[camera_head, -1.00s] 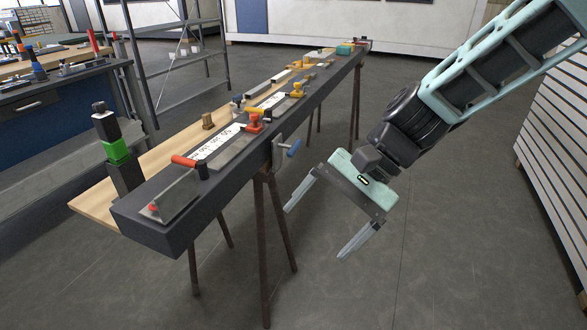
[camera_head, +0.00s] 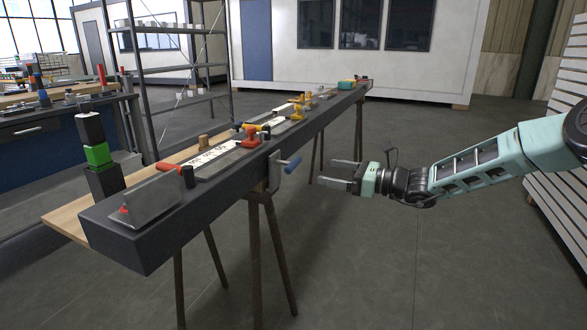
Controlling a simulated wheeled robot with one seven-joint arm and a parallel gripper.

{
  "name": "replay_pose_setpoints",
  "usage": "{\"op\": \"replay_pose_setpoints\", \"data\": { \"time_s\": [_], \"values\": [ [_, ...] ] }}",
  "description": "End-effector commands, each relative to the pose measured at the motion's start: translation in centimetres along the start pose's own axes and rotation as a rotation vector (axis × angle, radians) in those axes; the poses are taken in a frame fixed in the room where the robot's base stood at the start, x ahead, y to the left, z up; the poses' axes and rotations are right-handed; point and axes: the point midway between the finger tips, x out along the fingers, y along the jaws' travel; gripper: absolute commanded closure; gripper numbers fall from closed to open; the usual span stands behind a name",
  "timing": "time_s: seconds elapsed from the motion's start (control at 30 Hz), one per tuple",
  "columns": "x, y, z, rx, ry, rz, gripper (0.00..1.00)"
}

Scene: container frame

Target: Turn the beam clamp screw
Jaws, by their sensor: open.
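The beam clamp (camera_head: 273,172) is a grey metal clamp fixed to the right side of the long dark beam (camera_head: 140,242). Its screw has a blue handle (camera_head: 292,163) that sticks out to the right, tilted slightly upward. My gripper (camera_head: 323,171) is open and empty, to the right of the blue handle. Its two grey fingers point left toward the beam, and a gap shows between the fingertips and the handle. I cannot tell from this one view how they compare in depth.
The beam rests on thin brown trestle legs (camera_head: 254,260). On it lie a red-handled tool (camera_head: 168,168), a red piece (camera_head: 250,137) and a yellow piece (camera_head: 297,111). A black and green stack (camera_head: 97,155) stands at left. The floor right of the beam is clear.

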Motion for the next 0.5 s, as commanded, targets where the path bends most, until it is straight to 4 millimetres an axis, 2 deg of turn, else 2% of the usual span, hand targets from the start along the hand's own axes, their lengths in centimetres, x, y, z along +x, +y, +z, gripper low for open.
{"op": "replay_pose_setpoints", "data": {
  "time_s": [0.03,0.3,0.5],
  "values": [
    [1.3,0.1,-0.1,-0.002,-0.001,0.003,0.09],
    [6.8,0.1,-0.1,-0.002,0.001,0.002,0.09],
    [10.0,0.1,-0.1,-0.002,0.001,0.001,0.09]
  ]
}}
